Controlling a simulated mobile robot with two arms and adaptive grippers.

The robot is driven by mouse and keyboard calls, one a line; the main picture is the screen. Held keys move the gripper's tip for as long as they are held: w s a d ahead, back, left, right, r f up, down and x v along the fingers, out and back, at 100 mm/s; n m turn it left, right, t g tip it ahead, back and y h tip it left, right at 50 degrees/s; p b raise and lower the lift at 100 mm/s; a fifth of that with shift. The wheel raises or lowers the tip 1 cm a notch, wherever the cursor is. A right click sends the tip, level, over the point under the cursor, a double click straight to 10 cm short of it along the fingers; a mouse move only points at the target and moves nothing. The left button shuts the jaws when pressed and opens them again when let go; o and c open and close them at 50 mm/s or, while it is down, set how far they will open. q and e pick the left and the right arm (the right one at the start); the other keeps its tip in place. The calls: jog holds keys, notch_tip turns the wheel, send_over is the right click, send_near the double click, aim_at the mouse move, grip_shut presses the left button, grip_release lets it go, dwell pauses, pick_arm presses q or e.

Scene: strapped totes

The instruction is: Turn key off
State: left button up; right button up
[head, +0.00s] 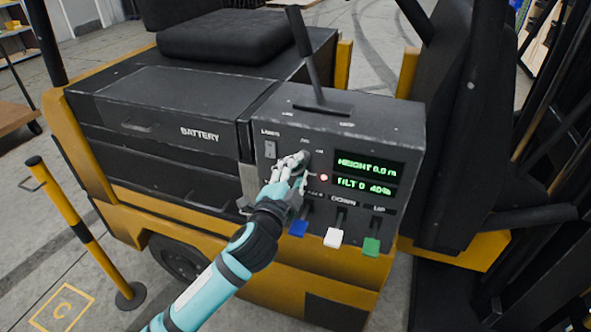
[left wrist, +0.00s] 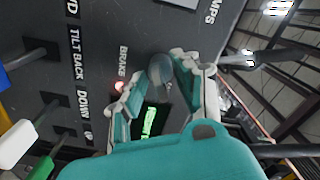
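The forklift's black control panel (head: 285,118) faces me, with a small grey round key switch (head: 306,156) left of the green displays. My left gripper (head: 297,162) reaches up from below to this switch. In the left wrist view, the grey key knob (left wrist: 160,71) lies between the two fingertips of my left gripper (left wrist: 159,76). The fingers stand apart on either side of it; firm contact does not show. The key's exact angle is partly hidden. My right gripper is in neither view.
A red brake light (head: 324,177) is lit beside the gripper. Blue (head: 298,228), white (head: 333,237) and green (head: 371,246) levers stick out below. A lights switch (head: 270,149) is at left, and a tall black lever (head: 303,50) stands on top.

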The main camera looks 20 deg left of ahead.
pick_arm(q)
grip_shut()
